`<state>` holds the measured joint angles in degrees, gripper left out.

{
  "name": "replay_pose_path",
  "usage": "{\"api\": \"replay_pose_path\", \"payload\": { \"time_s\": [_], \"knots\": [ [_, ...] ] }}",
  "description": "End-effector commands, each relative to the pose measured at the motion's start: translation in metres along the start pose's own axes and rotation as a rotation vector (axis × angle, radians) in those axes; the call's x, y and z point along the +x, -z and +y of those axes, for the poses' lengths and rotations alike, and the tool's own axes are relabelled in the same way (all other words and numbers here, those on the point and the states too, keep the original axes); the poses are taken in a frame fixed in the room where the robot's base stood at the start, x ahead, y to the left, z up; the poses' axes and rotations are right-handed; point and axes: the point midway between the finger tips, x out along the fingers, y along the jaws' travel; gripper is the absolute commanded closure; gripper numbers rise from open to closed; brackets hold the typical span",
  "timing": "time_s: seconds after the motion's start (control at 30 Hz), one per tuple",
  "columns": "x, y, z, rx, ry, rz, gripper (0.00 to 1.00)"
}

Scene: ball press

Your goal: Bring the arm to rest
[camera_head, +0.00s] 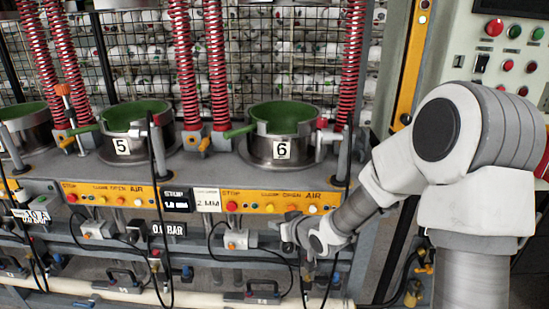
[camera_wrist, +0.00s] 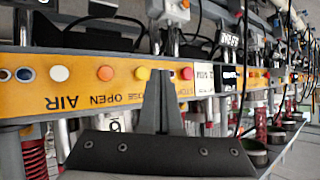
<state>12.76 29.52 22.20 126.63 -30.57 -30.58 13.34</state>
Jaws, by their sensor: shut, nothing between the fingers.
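My arm (camera_head: 350,212) comes in from the right in the head view and reaches down and left to the front of the press. My gripper (camera_head: 288,232) is at its end, close to the yellow button panel (camera_head: 262,202) below station 6. In the wrist view my gripper (camera_wrist: 163,85) shows as a dark bar with its fingers together, shut and empty. The fingers overlap the yellow panel (camera_wrist: 80,98) near its yellow and red buttons. Whether they touch the panel I cannot tell.
Pot 6 (camera_head: 283,150) and pot 5 (camera_head: 122,145), green inside, stand on the grey press bench between red springs (camera_head: 215,65). Black cables (camera_head: 158,200) hang in front. A control box (camera_head: 505,50) with buttons is at the upper right. A pale rail (camera_head: 200,299) runs along the bottom.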

Motion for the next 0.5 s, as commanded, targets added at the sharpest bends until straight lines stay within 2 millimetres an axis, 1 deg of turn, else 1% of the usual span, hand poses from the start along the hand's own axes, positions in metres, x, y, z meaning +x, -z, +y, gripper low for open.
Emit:
{"api": "replay_pose_path", "payload": {
  "time_s": [0.03, 0.07, 0.13, 0.27, 0.3, 0.37, 0.4, 0.47, 0.5],
  "knots": [
    [-0.015, 0.013, 0.004, -0.021, -0.035, -0.016, 1.0],
    [-0.024, 0.018, 0.007, -0.032, -0.059, -0.032, 1.0],
    [-0.047, 0.028, 0.015, -0.054, -0.12, -0.072, 1.0],
    [-0.094, 0.045, 0.027, -0.072, -0.229, -0.143, 1.0],
    [-0.11, 0.049, 0.03, -0.073, -0.261, -0.163, 1.0],
    [-0.133, 0.056, 0.033, -0.07, -0.305, -0.19, 1.0],
    [-0.149, 0.059, 0.034, -0.065, -0.332, -0.209, 1.0],
    [-0.173, 0.064, 0.035, -0.054, -0.371, -0.235, 1.0],
    [-0.19, 0.067, 0.035, -0.045, -0.395, -0.251, 1.0]
  ]
}}
